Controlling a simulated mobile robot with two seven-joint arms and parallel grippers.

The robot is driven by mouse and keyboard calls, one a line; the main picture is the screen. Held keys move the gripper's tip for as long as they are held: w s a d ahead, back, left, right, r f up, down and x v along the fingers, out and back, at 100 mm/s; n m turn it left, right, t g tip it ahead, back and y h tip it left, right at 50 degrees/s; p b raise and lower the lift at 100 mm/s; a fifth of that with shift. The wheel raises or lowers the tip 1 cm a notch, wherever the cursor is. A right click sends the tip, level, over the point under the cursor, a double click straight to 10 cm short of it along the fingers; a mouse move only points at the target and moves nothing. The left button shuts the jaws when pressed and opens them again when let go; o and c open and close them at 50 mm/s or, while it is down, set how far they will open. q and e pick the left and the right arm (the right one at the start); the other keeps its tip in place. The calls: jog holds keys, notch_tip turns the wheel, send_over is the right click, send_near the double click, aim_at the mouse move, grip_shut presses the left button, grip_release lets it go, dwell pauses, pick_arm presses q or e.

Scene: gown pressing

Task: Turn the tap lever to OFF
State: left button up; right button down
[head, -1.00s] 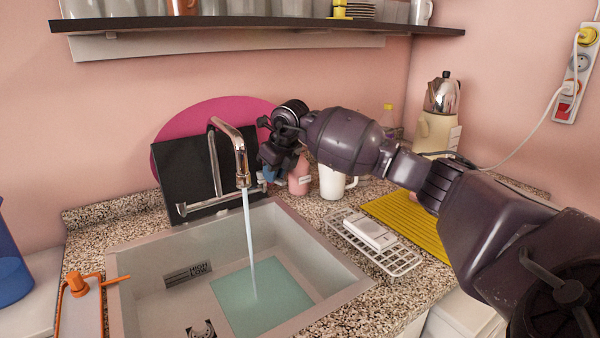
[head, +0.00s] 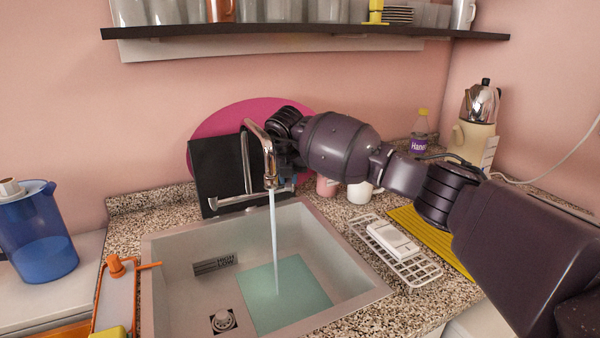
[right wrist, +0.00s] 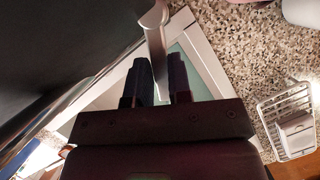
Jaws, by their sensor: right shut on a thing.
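The chrome tap (head: 268,155) stands behind the sink (head: 165,262), with a tall bent spout and a low metal bar at its foot. Water runs from the spout into the basin. My right gripper (head: 287,165) is just behind and right of the spout, its fingers mostly hidden in the head view. In the right wrist view, my right gripper (right wrist: 157,72) has its two dark fingers either side of a slim metal piece, which looks like the tap lever (right wrist: 154,42). Where the fingers touch it is hard to see. My left gripper is out of view.
A black board (head: 217,165) and a pink disc (head: 215,122) lean behind the tap. A white rack (head: 415,270) holding a white block sits right of the sink. A white mug (head: 359,193) stands under my arm. A blue jug (head: 42,240) is at left; a shelf (head: 300,31) hangs above.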

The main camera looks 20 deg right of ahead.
jog(key=shift+w+a+m, duration=0.1)
jog(key=shift+a+m, duration=0.1)
jog(key=shift+m, duration=0.3)
jog(key=c, duration=1)
grip_release()
jog(key=shift+c, duration=0.2)
